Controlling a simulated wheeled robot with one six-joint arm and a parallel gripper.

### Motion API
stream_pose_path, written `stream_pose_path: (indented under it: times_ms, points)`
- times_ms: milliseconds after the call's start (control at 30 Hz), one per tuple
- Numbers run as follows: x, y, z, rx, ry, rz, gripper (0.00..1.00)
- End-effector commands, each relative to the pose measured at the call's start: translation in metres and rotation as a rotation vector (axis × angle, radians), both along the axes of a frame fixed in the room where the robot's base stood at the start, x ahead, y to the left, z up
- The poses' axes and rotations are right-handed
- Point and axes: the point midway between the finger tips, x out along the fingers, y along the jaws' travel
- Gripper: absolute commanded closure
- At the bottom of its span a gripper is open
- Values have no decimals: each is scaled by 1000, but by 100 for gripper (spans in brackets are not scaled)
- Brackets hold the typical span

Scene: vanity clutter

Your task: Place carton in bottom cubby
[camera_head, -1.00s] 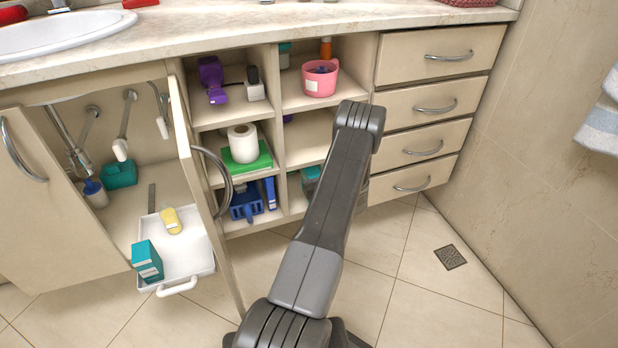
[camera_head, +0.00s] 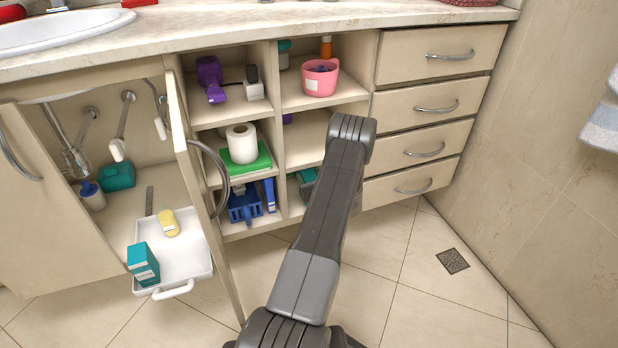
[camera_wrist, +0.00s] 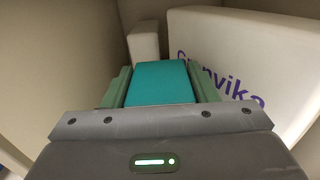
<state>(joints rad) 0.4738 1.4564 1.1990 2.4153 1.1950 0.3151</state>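In the wrist view a teal carton (camera_wrist: 160,84) sits between the two green fingers of my gripper (camera_wrist: 162,88), which appear shut on it at both sides. Its lower end is hidden behind the gripper body. In the head view my gripper is hidden behind my arm. A teal patch (camera_head: 306,184), which may be the held carton or a finger, shows beside my arm in the bottom cubby (camera_head: 294,206) of the right column. That cubby is partly hidden by my arm.
In the wrist view a white box with purple lettering (camera_wrist: 235,65) stands close on the right and a pale wall (camera_wrist: 65,60) is on the left. The bottom-left cubby holds a blue basket (camera_head: 245,207). An open door (camera_head: 200,190) and a tray with another teal box (camera_head: 144,264) stand left.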

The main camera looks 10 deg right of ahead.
Motion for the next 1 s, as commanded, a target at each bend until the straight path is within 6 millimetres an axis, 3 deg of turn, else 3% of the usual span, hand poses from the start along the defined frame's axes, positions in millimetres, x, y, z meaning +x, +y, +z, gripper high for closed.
stream_pose_path:
  times_ms: [100, 500, 1000]
  points:
    - [0, 0, 0, 0, 0, 0, 29]
    - [-3, -1, 5, 1, 2, -1, 29]
    - [-101, -21, 4, 1, 3, -2, 29]
